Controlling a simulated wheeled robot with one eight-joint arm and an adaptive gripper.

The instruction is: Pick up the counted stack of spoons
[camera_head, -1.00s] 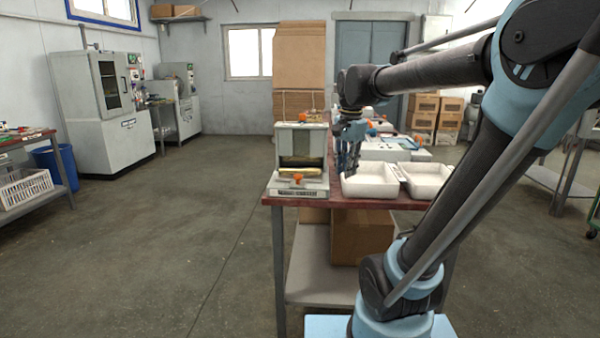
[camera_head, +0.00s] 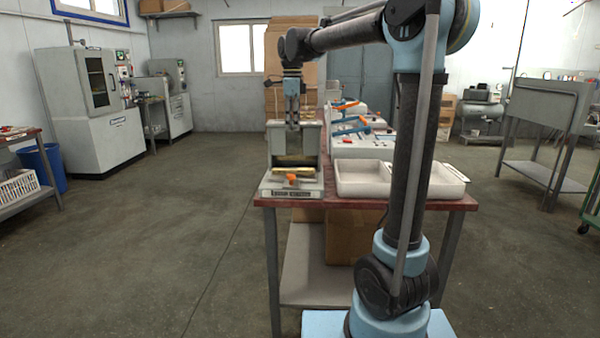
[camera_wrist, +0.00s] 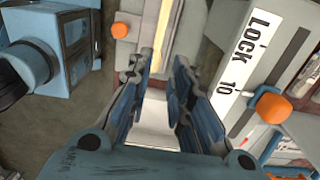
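The grey press (camera_head: 295,150) stands at the near left end of the red-topped table. A pale yellow strip (camera_head: 294,172), which looks like the stack of spoons, lies in its front opening above an orange knob (camera_head: 291,180). Single spoons cannot be told apart. In the wrist view a long cream and tan strip (camera_wrist: 160,28) shows beyond the fingers, beside an orange knob (camera_wrist: 120,30). My gripper (camera_head: 292,127) hangs pointing down over the press. Its fingers (camera_wrist: 166,65) are apart with nothing seen between them.
Two white trays (camera_head: 365,193) sit right of the press. Behind them are devices with orange and blue handles (camera_head: 350,120). A panel marked LOCK (camera_wrist: 255,45) with an orange knob (camera_wrist: 272,107) is close to the right finger. Floor left of the table is clear.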

